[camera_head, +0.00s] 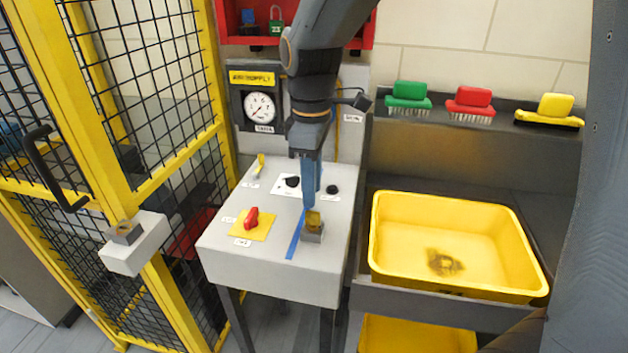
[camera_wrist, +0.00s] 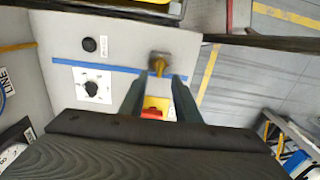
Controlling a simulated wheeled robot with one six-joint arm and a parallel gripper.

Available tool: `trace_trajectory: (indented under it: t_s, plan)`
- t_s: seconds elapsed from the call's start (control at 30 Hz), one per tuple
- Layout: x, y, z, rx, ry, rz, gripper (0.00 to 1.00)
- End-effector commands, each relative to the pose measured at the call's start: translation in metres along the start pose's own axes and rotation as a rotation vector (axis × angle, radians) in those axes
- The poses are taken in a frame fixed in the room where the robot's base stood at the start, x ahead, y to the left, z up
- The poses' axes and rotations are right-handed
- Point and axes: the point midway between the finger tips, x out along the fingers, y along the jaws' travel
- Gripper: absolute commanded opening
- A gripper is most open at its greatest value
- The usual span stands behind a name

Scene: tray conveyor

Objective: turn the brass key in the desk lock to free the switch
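The brass key (camera_head: 313,217) stands in a small grey lock block (camera_head: 312,236) at the right front of the grey desk (camera_head: 270,272). In the wrist view the key (camera_wrist: 159,69) shows between and just beyond my fingertips, in its lock block (camera_wrist: 159,56). My gripper (camera_head: 311,203) points down over the key. In the wrist view my gripper (camera_wrist: 161,78) has its fingers apart, with a gap on both sides of the key; I see no contact. The red switch (camera_head: 252,217) sits on a yellow plate left of the lock; it is partly hidden in the wrist view (camera_wrist: 152,113).
A blue stripe (camera_head: 296,235) runs beside the lock. Black knobs (camera_head: 292,182) and a small yellow lever (camera_head: 260,163) are farther back. A gauge (camera_head: 259,108) stands behind. A yellow tray (camera_head: 460,289) is right of the desk; a yellow mesh fence (camera_head: 130,190) is left.

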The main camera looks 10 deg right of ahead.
Motion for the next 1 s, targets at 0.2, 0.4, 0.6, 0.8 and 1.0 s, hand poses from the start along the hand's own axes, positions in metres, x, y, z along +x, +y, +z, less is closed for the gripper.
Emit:
trace_trajectory:
  t_s: [0.2, 0.4, 0.6, 0.8, 1.0]
  plan:
    - [0.03, -0.001, 0.002, 0.002, -0.004, -0.005, 0.3]
    - [0.057, -0.001, 0.002, 0.004, -0.002, -0.003, 0.3]
    - [0.071, 0.0, 0.002, 0.005, -0.001, -0.001, 0.3]
    - [0.074, 0.0, 0.002, 0.005, 0.0, 0.0, 0.3]
    - [0.074, 0.0, 0.002, 0.005, 0.0, 0.0, 0.14]
